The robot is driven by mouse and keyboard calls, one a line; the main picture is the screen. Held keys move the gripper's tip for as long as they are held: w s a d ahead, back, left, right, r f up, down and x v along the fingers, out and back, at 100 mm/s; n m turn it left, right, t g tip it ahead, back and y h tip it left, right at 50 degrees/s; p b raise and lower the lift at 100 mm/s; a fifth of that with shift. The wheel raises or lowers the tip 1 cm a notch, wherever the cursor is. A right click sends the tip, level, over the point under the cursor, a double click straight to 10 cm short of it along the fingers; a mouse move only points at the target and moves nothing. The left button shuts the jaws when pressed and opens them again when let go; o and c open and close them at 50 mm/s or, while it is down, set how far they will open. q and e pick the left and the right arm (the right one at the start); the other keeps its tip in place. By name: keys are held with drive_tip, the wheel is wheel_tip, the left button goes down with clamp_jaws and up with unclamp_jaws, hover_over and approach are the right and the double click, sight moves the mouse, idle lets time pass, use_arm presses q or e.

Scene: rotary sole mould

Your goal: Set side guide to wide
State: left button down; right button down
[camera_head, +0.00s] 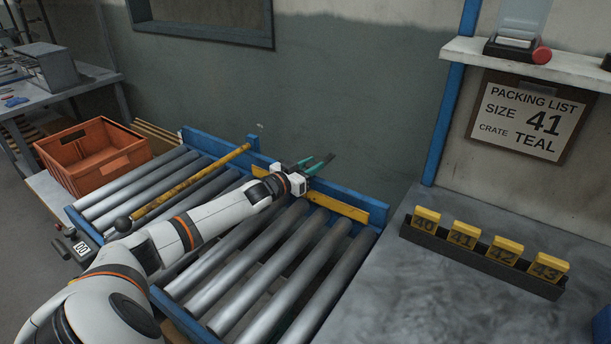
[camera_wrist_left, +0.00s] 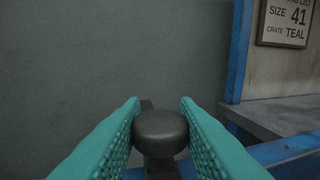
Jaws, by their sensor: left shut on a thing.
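A roller conveyor with blue rails (camera_head: 345,198) runs across the head view. A yellow bar (camera_head: 338,206) lies along its far rail and looks like the side guide. My left arm reaches over the rollers to that far side. My left gripper (camera_head: 318,164) has teal fingers and is at the far rail, just above the yellow bar. In the left wrist view a dark rounded knob (camera_wrist_left: 160,130) on a dark stem sits between the teal fingers, and the gripper is shut on it. My arm and wrist hide part of the yellow bar. My right gripper is not in view.
Another yellow bar (camera_head: 190,186) with a black ball end crosses the rollers. An orange crate (camera_head: 95,158) stands left of the conveyor. A grey table (camera_head: 420,295) at right carries a rack of numbered yellow blocks (camera_head: 484,250). A packing list (camera_head: 525,120) hangs above. A grey wall stands behind.

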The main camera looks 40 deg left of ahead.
use_arm(q)
drive_tip(key=shift+w+a+r, duration=0.1)
drive_tip(key=shift+r, duration=0.15)
drive_tip(key=c, duration=1.3)
unclamp_jaws()
drive_tip(key=shift+c, duration=0.2)
drive_tip(key=shift+o, duration=1)
drive_tip(key=shift+w+f, duration=0.2)
drive_tip(key=shift+w, duration=0.05)
drive_tip(key=shift+s, duration=0.1)
drive_tip(key=shift+s+f, duration=0.1)
drive_tip(key=shift+s, duration=0.35)
drive_tip(key=s, duration=1.1)
drive_tip(key=shift+a+p, duration=0.45)
